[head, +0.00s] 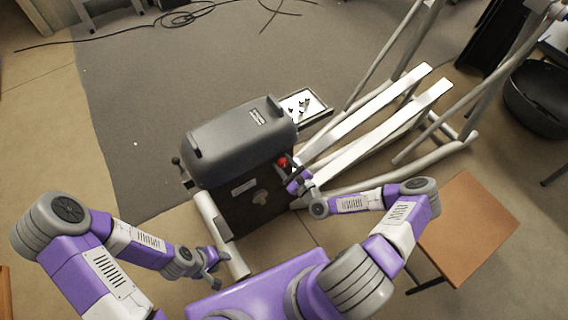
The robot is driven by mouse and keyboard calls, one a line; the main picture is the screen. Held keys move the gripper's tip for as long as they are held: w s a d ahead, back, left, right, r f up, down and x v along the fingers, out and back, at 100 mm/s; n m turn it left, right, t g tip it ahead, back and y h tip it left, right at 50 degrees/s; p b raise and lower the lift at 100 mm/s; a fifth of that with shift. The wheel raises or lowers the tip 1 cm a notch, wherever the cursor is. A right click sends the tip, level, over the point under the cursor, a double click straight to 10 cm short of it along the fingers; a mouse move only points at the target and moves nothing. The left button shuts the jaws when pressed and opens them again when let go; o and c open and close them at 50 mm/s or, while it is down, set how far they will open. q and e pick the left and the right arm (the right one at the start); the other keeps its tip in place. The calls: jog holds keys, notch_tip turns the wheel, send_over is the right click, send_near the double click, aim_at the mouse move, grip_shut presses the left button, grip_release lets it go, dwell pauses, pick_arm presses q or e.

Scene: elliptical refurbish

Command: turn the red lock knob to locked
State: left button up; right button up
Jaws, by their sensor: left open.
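The red lock knob (282,161) is a small red ball on the right side of the dark grey elliptical machine housing (240,138). My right gripper (291,173) is at the knob, just below and right of it. Its fingers are small and partly hidden, so I cannot tell if they touch or grip the knob. My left gripper (216,270) is open and empty, low in front of the machine, beside its light grey front tube (222,236).
A small tray (318,112) with dark parts sits behind the housing. White foot rails (385,125) and grey poles extend to the upper right. A brown table (468,228) stands at right, a black bin (540,98) beyond. Cables lie on the carpet (130,90), otherwise clear at left.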

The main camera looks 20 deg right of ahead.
jog(key=c, duration=0.3)
jog(key=n, duration=0.3)
jog(key=shift+n, duration=0.4)
jog(key=n, duration=0.3)
jog(key=shift+g, duration=0.3)
jog(key=n+h, duration=0.1)
jog(key=n, duration=0.4)
jog(key=shift+r, duration=0.1)
jog(key=shift+n+h+p, duration=0.3)
jog(key=shift+n+p, duration=0.2)
jog(key=shift+n, duration=2.1)
